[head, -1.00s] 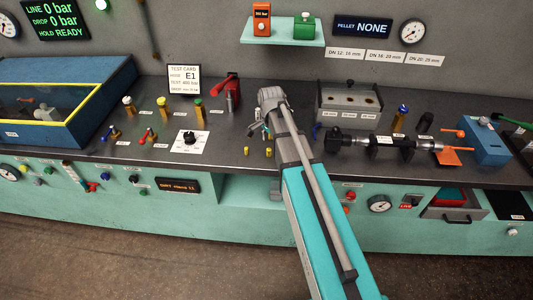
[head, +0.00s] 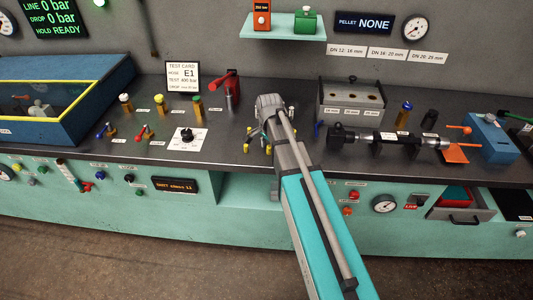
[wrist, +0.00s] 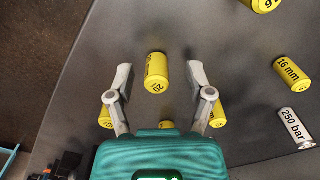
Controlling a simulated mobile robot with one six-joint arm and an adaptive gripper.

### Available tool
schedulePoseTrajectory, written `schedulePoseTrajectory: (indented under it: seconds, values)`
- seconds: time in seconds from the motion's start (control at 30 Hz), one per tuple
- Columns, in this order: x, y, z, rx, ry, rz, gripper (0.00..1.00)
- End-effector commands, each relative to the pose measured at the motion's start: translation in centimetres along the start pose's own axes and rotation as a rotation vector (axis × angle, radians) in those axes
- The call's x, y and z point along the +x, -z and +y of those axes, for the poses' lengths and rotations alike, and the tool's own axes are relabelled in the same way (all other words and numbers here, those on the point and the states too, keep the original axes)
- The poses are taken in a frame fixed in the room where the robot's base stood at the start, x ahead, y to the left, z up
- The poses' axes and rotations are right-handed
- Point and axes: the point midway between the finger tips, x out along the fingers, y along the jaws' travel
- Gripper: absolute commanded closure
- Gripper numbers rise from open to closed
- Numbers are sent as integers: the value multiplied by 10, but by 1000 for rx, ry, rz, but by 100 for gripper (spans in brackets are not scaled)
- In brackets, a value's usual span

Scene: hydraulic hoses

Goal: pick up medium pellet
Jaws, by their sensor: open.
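My gripper (wrist: 158,80) is open and points down at the bench, with its two fingers spread. A yellow cylindrical pellet (wrist: 156,72) with black print lies between the fingertips, a gap on each side. Its print is turned and hard to read, so I cannot tell its size. Other yellow pellets show partly behind the left finger (wrist: 105,117) and right finger (wrist: 218,115), and one lies at the top right (wrist: 262,4). A pellet marked 16 mm (wrist: 288,74) lies at the right. In the head view my gripper (head: 261,140) is over the small yellow pieces.
A silver cylinder marked 250 bar (wrist: 295,128) lies at the right in the wrist view. A dial on a white card (head: 187,138) is left of my gripper. A grey block with holes (head: 350,98) and a black clamp fixture (head: 385,140) stand right. The bench front edge is close.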

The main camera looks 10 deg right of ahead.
Motion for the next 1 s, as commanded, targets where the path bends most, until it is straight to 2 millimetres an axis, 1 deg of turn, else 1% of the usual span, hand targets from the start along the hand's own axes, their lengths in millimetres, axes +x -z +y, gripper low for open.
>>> schedulePoseTrajectory:
  seconds: [0.63, 0.77, 0.8, 0.87, 0.9, 0.93, 1.0]
  values:
    - [2, 0, 0, 1, 0, 0, 32]
    - [2, 0, 0, 1, 0, 0, 56]
    - [2, 0, 0, 1, 0, 0, 64]
    - [2, 0, 0, 1, 0, 0, 75]
    - [2, 0, 0, 1, 0, 0, 82]
    - [2, 0, 0, 1, 0, 0, 87]
    - [2, 0, 0, 1, 0, 0, 88]
